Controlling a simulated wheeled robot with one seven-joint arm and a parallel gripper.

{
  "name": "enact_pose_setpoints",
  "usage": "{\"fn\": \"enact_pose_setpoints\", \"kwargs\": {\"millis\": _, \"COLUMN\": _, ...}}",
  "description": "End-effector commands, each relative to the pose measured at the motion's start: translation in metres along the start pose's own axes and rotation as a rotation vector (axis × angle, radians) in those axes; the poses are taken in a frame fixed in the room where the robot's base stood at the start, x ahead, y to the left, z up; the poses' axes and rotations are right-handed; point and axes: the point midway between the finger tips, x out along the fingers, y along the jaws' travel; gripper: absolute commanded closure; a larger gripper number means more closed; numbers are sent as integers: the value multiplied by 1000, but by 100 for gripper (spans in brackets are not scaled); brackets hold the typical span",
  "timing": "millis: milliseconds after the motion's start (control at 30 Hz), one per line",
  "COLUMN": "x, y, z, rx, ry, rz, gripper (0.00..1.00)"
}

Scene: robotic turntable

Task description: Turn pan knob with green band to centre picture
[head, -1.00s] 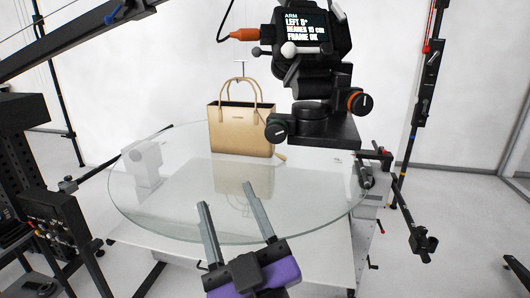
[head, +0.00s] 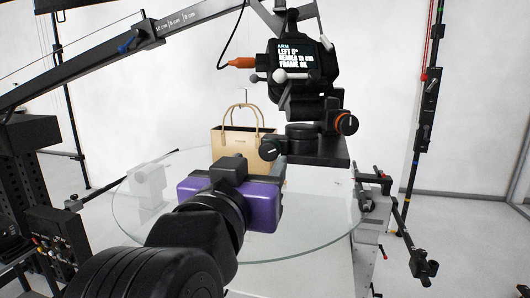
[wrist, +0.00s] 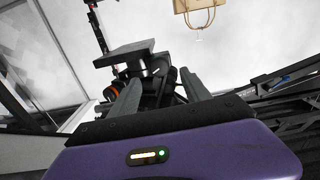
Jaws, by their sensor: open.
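The pan knob with the green band (head: 270,149) is the dark round knob at the left of the camera head; its band is only faintly visible. An orange-banded knob (head: 347,123) sits at the right, higher up. The camera head's screen (head: 301,58) shows a "LEFT" reading in degrees, a "NEARER" reading and "FRAME OK". My purple gripper is just below and left of the green-banded knob in the head view, its fingers hidden behind its body. In the wrist view my gripper (wrist: 160,95) is open, fingers spread towards the camera head, with no knob visibly held.
A tan handbag (head: 232,142) stands on the round glass turntable (head: 310,215), behind my gripper. A camera plate (head: 318,148) juts out right of the green-banded knob. A crane boom (head: 100,66) crosses the upper left. A stand with clamps (head: 425,120) is at the right.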

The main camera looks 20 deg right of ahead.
Motion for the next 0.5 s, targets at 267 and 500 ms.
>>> {"fn": "enact_pose_setpoints", "kwargs": {"millis": 267, "x": 38, "y": 1, "z": -1, "rx": 1, "ry": -3, "rz": 3, "gripper": 45}}
{"fn": "enact_pose_setpoints", "kwargs": {"millis": 500, "x": 68, "y": 0, "z": 0, "rx": 1, "ry": -2, "rz": 0, "gripper": 45}}
